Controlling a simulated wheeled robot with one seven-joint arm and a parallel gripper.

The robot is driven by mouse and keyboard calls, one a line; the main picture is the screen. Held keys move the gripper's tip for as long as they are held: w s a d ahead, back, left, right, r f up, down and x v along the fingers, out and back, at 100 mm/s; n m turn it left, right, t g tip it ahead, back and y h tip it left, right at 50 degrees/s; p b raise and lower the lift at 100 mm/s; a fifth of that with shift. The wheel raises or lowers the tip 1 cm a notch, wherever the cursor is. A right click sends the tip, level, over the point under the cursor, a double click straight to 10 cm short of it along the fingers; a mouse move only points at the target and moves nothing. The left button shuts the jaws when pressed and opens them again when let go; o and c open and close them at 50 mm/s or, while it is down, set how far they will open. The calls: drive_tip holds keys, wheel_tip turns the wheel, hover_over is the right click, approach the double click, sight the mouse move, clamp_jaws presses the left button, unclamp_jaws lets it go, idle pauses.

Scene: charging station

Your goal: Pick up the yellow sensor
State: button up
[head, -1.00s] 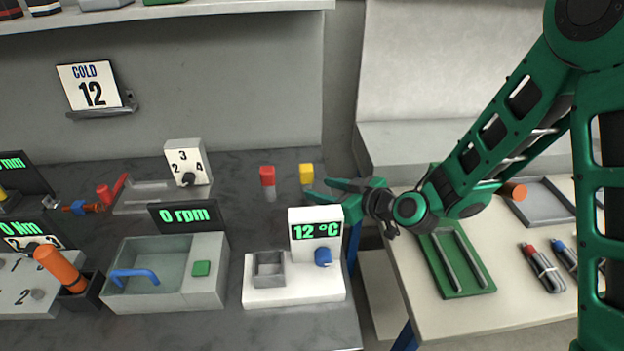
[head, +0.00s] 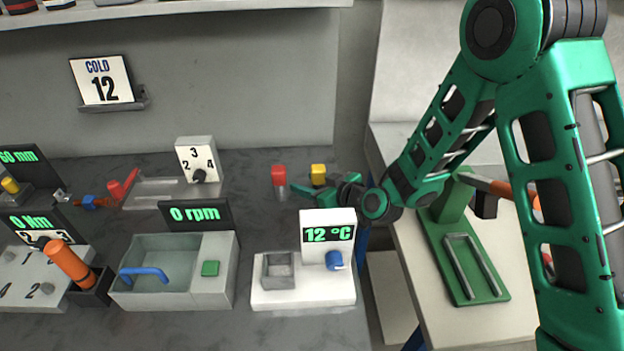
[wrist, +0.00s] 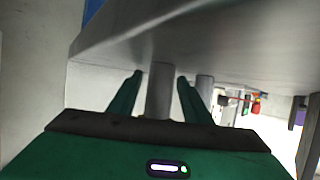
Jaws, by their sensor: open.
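The yellow sensor (head: 318,170) stands upright on the dark bench, with a yellow block on top of a grey lower part. It is right of a similar red-topped piece (head: 279,173). My gripper (head: 316,190) is open at the bench's right end, its fingers close to the yellow sensor. In the wrist view, my open fingers (wrist: 160,80) lie on either side of a grey post (wrist: 160,92), with no contact visible. A second grey post (wrist: 205,88) is just outside the right finger.
A white unit reading 12 °C (head: 328,232) stands in front of my gripper. A grey basin unit (head: 165,270) with a 0 rpm display is further left. A green stand (head: 465,270) is on the light table to the right. Bench around the sensors is fairly clear.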

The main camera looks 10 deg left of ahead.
drive_tip(key=shift+a, duration=0.15)
drive_tip(key=shift+w, duration=0.1)
clamp_jaws()
drive_tip(key=shift+d, duration=0.2)
drive_tip(key=shift+r, duration=0.1)
